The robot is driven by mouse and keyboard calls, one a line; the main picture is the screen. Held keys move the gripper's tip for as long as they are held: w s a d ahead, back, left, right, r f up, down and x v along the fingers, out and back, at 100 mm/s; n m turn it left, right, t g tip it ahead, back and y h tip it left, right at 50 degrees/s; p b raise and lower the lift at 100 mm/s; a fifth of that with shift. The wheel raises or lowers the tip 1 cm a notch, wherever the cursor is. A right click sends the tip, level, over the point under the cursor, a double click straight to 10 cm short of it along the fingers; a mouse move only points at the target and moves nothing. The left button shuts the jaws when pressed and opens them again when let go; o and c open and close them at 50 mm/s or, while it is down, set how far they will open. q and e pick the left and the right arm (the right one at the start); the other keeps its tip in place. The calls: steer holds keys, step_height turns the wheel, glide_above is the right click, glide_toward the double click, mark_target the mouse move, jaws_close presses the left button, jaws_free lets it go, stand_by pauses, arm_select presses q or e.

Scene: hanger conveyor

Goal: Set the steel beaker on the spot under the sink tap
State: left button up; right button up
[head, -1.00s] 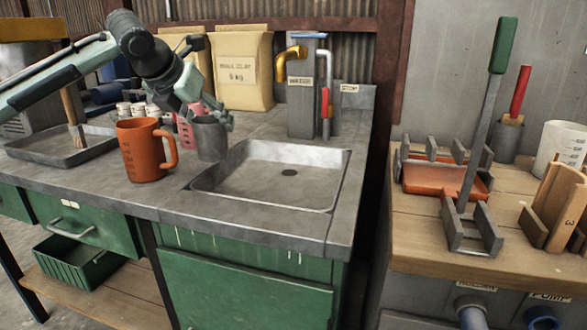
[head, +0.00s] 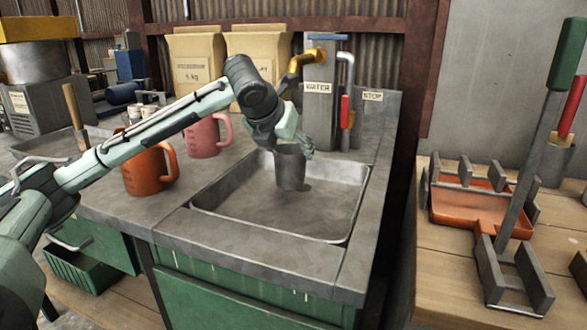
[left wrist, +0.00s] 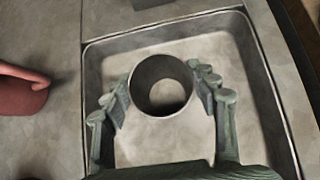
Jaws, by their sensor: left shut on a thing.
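The steel beaker (head: 290,170) is a grey open-topped cup, upright over the sink basin (head: 225,198). My left gripper (head: 292,148) is shut on the beaker near its rim. In the left wrist view the beaker (left wrist: 161,106) sits between the two fingers of my left gripper (left wrist: 162,95), inside the outline of the basin (left wrist: 190,150). The brass tap (head: 306,62) with its WATER label stands at the back of the sink, behind and above the beaker. I cannot tell whether the beaker's base touches the basin floor. My right gripper is not in view.
An orange mug (head: 148,170) and a pink mug (head: 205,136) stand on the counter left of the sink. A grey pipe with a red lever (head: 345,112) is right of the tap. A wooden bench with an orange tray (head: 465,208) is at the right.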

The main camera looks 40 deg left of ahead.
mark_target(293, 168)
arm_select(q)
steer(key=shift+w+d+f, duration=0.2)
steer(key=shift+d+f, duration=0.1)
steer(key=shift+f, duration=0.1)
step_height(293, 168, down, 4)
steer(key=shift+r+b, duration=0.15)
steer(key=shift+b, duration=0.3)
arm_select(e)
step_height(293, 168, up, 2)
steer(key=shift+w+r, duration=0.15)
arm_select(q)
steer(key=o, duration=1.3)
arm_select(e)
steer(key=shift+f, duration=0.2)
